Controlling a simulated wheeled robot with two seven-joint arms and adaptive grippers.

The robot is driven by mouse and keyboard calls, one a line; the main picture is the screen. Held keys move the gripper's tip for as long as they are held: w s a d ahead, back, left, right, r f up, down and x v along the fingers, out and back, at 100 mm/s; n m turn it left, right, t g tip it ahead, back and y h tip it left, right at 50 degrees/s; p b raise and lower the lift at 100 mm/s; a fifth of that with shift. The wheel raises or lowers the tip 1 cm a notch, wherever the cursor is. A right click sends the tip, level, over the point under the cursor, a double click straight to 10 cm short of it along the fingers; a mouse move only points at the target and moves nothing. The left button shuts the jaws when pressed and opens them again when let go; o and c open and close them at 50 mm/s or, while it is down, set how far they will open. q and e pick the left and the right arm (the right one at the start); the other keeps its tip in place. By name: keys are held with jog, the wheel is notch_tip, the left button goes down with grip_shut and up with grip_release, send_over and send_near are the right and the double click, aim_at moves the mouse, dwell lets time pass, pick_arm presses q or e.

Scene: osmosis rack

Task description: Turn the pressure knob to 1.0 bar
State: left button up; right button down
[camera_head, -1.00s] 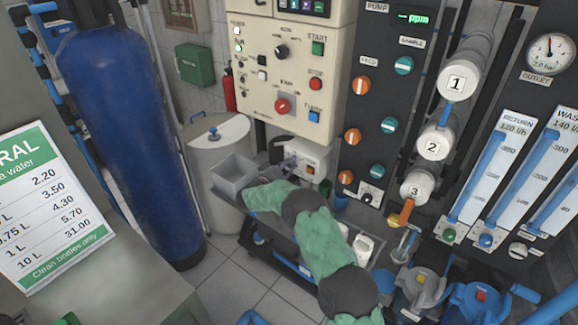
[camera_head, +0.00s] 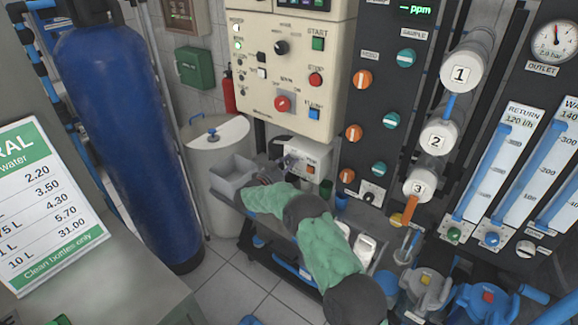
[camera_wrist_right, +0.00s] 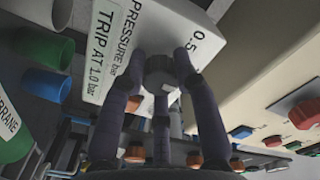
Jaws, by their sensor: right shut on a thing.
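The pressure knob (camera_wrist_right: 160,72) is a grey round knob on a white box (camera_wrist_right: 120,40) printed "PRESSURE bar", "TRIP AT 1.0 bar" and "0.5". My right gripper (camera_wrist_right: 155,75) has its dark fingers closed around the knob in the right wrist view. The fingers cover part of the dial, so I cannot read the knob's setting. In the head view the white box (camera_head: 310,152) sits low below the cream control panel, and my right gripper (camera_head: 282,170) reaches its left side. My left gripper is not in view.
A grey open bin (camera_head: 228,185) stands just left of my right gripper. The cream panel (camera_head: 265,85) with buttons is above. A dark panel (camera_head: 378,100) with orange and teal knobs is to the right. A blue tank (camera_head: 115,140) stands at the left.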

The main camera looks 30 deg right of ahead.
jog(key=shift+a+f, duration=0.2)
jog(key=shift+f, duration=0.35)
jog(key=c, duration=0.9)
grip_release()
jog(key=shift+c, duration=0.2)
jog(key=shift+r, duration=0.3)
jog(key=v, duration=1.2)
jog(key=shift+d+f, duration=0.1)
